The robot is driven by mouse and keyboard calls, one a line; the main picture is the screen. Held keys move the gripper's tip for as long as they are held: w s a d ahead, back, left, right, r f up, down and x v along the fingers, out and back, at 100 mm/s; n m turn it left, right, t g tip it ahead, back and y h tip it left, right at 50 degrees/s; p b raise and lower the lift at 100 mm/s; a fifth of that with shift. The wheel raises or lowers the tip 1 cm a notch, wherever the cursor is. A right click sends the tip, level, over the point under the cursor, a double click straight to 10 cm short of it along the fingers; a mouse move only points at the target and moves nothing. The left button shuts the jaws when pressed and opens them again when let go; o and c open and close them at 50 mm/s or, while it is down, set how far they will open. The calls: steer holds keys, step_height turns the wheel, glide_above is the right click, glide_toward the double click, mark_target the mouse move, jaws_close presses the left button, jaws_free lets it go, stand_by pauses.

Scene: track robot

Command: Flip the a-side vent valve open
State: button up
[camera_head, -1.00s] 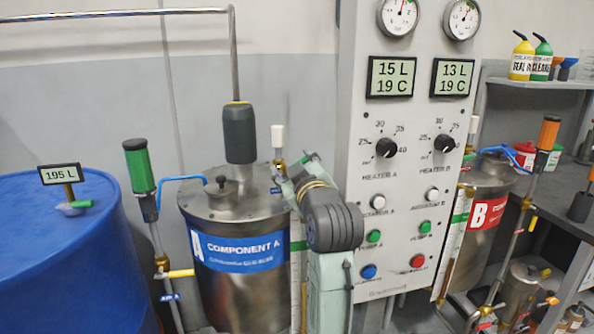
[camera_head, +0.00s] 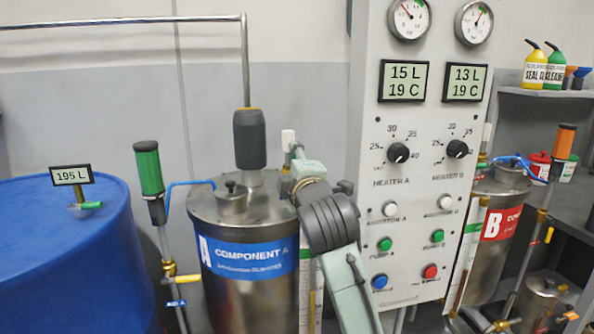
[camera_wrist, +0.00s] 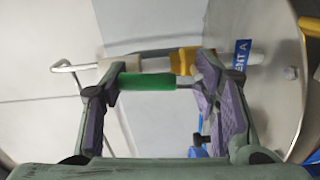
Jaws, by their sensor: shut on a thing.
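The a-side vent valve stands on the lid of tank A (camera_head: 240,210). The wrist view shows the brass body (camera_wrist: 184,61), a blue tag ending "ENT A" (camera_wrist: 242,54) and the green lever handle (camera_wrist: 146,82). The lever lies alongside the valve's pipe. My gripper (camera_wrist: 157,80) is shut on this green handle, with one purple-padded finger at each end of it. The exact contact at the right finger is hard to see.
The control panel (camera_head: 425,225) stands close to the right of my arm. A blue drum (camera_head: 60,260) is at far left, tank B (camera_head: 500,215) at right.

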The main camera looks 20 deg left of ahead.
steer(key=shift+s+a+f+n, duration=0.1)
steer(key=shift+a+n, duration=0.1)
steer(key=shift+n, duration=0.4)
steer(key=o, duration=1.2)
steer(key=v, duration=1.2)
